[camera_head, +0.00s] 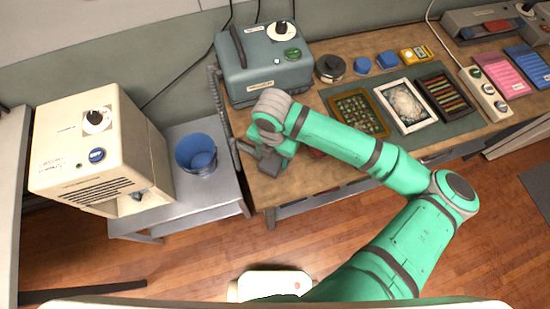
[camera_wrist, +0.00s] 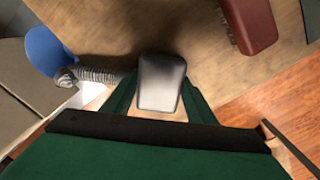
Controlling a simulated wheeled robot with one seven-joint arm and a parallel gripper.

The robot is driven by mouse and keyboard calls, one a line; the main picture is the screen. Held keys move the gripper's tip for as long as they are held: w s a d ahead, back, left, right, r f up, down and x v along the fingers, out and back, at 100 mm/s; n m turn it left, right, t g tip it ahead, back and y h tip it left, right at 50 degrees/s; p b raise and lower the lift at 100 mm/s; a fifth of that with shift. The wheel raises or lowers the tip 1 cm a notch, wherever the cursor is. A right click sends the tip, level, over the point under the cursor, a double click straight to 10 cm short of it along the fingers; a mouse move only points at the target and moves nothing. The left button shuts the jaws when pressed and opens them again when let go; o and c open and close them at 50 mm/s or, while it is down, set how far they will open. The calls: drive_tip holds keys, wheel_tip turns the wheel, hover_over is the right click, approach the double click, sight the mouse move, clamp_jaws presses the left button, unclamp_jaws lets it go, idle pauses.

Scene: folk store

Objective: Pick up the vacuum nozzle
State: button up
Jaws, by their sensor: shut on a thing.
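The vacuum nozzle (camera_wrist: 161,82) is a grey block between the green fingers of my gripper (camera_wrist: 158,98) in the wrist view. The fingers are closed on its two sides. In the head view the nozzle (camera_head: 268,163) shows as a dark grey piece beneath my gripper (camera_head: 272,152), near the left front corner of the wooden table. A ribbed grey hose (camera_wrist: 98,76) leads off to the left from beside the nozzle. The hose (camera_head: 216,95) also shows along the left side of the grey-blue machine (camera_head: 262,75). Whether the nozzle touches the table is unclear.
A blue bucket (camera_head: 196,154) stands on a metal side table beside a cream machine (camera_head: 100,150). A dark red brush (camera_wrist: 250,22) lies on the wooden table close to my gripper. Frames, trays and small blue pieces fill the table further right.

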drive_tip(key=shift+r, duration=0.1)
drive_tip(key=shift+r, duration=0.55)
drive_tip(key=s+d+r, duration=0.8)
drive_tip(key=d+r, duration=0.3)
drive_tip(key=shift+d+r, duration=0.25)
drive_tip(key=shift+r, duration=0.1)
drive_tip(key=shift+s, duration=0.1)
drive_tip(key=o, duration=0.6)
drive_tip(key=c, duration=0.3)
drive_tip(key=shift+a, duration=0.1)
